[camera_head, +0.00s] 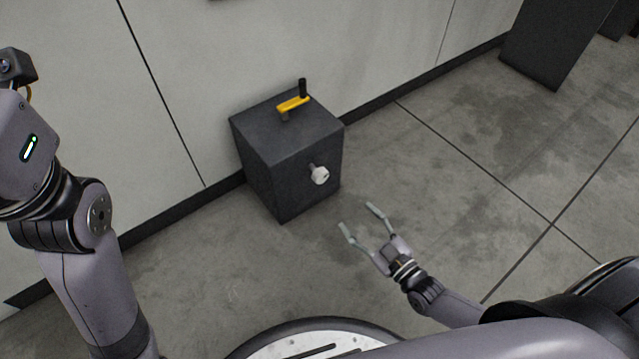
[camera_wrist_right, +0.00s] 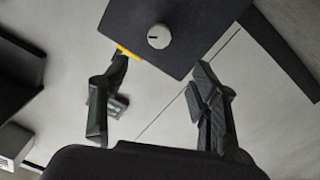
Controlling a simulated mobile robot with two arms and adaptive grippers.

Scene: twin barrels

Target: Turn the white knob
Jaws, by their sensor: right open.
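The white knob (camera_head: 319,174) sticks out from the front right face of a dark grey box (camera_head: 270,150). In the right wrist view the knob (camera_wrist_right: 159,36) is round with a short dark mark, on the dark box face (camera_wrist_right: 205,22). My right gripper (camera_head: 360,218) is open and empty, below and to the right of the knob in the head view and apart from it. In the wrist view its two fingers (camera_wrist_right: 160,75) are spread, with the knob beyond the gap between them. My left arm comes in at the left; its fingers are out of view.
A yellow crank with a black handle (camera_head: 294,103) is on top of the box. The box stands close to a pale wall (camera_head: 180,70). Another dark block (camera_head: 555,40) stands at the upper right. The concrete floor (camera_head: 440,190) right of the box is clear.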

